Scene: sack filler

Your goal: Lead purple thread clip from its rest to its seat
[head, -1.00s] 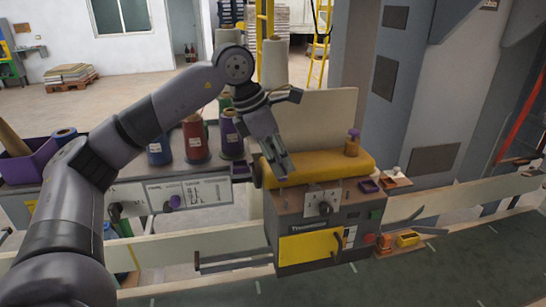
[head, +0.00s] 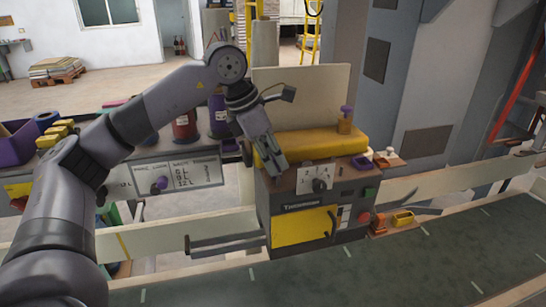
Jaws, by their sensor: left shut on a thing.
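My left gripper (head: 275,163) reaches down from above at the left end of the yellow cover, over the top left edge of the grey sewing unit (head: 290,208). Its fingers are closed together. The purple thread clip is hardly visible now; it appears to be between the fingertips, which hide most of it. A small purple open-topped piece (head: 360,165) sits on the unit's top right, apart from the gripper; I cannot tell whether it is the clip's rest or seat. My right gripper is not in view.
A purple-topped brown bottle (head: 345,122) stands behind the yellow cover (head: 310,141). A conveyor belt (head: 400,262) runs in front.

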